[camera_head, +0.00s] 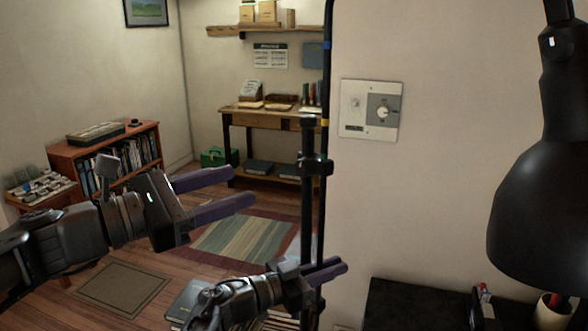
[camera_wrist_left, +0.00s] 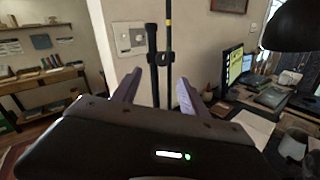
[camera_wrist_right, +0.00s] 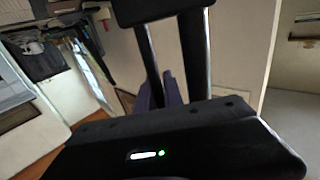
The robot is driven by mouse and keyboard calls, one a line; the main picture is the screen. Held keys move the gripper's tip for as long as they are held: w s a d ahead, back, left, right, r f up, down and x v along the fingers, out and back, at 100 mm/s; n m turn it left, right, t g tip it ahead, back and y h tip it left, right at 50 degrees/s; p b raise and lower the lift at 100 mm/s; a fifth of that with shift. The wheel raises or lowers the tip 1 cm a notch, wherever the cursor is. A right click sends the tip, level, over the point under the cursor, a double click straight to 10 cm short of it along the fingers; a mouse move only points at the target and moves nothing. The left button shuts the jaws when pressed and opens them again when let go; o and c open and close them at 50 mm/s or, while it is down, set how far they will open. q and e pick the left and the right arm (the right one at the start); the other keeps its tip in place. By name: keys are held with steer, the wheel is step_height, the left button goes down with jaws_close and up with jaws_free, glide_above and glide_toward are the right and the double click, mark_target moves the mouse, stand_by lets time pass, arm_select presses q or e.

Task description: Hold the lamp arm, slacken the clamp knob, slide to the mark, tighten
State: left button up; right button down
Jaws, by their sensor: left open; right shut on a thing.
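A thin black upright rod (camera_head: 328,80) has a blue band near the top and a yellow band (camera_head: 325,122) lower down. A black clamp (camera_head: 315,164) sits below the yellow band and joins the rod to a thicker dark tube (camera_head: 308,135), apparently the lamp arm. The clamp also shows in the left wrist view (camera_wrist_left: 160,58). My left gripper (camera_head: 243,188) is open and empty, left of the clamp, fingers pointing at it. My right gripper (camera_head: 340,267) is shut on the lamp arm below the clamp; its fingertips are partly hidden in the right wrist view (camera_wrist_right: 165,92). The knob is not clearly distinguishable.
A black lamp shade (camera_head: 540,215) hangs at the right over a dark desk (camera_head: 415,305) with a pen cup (camera_head: 552,312). A wall plate (camera_head: 370,110) is behind the rod. A bookcase (camera_head: 100,150), workbench (camera_head: 265,120) and rug (camera_head: 245,240) lie further back.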

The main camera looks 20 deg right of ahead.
mark_target(299, 168)
arm_select(q)
steer(key=n, duration=0.2)
steer(key=shift+s+n, duration=0.15)
steer(key=shift+n, duration=0.25)
steer(key=shift+d, duration=0.1)
steer(key=x, duration=1.1)
steer(key=shift+d, duration=0.4)
steer(key=shift+c, duration=0.3)
jaws_close()
